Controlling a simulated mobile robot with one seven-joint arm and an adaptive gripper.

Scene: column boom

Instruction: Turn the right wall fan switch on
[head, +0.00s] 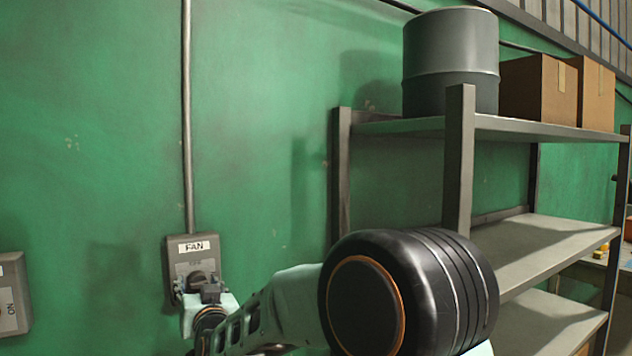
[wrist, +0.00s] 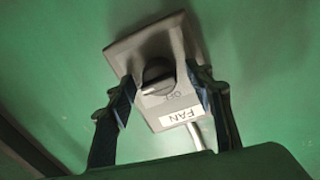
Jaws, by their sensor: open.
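The fan switch is a grey box (head: 191,247) with a white FAN label, mounted on the green wall at the lower left of the head view. In the wrist view, the switch box (wrist: 152,47) carries a dark round knob (wrist: 157,72) with a light pointer edge, close to the printed word OFF. My gripper (wrist: 160,92) is open, with one finger on each side of the knob and a gap on both sides. In the head view, my wrist covers the lower part of the box.
A second grey switch box (head: 13,294) with ON printed on it sits at the left edge. A conduit (head: 187,120) runs up from the fan box. A metal shelf (head: 460,160) with a drum (head: 450,60) and cardboard boxes (head: 540,88) stands to the right.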

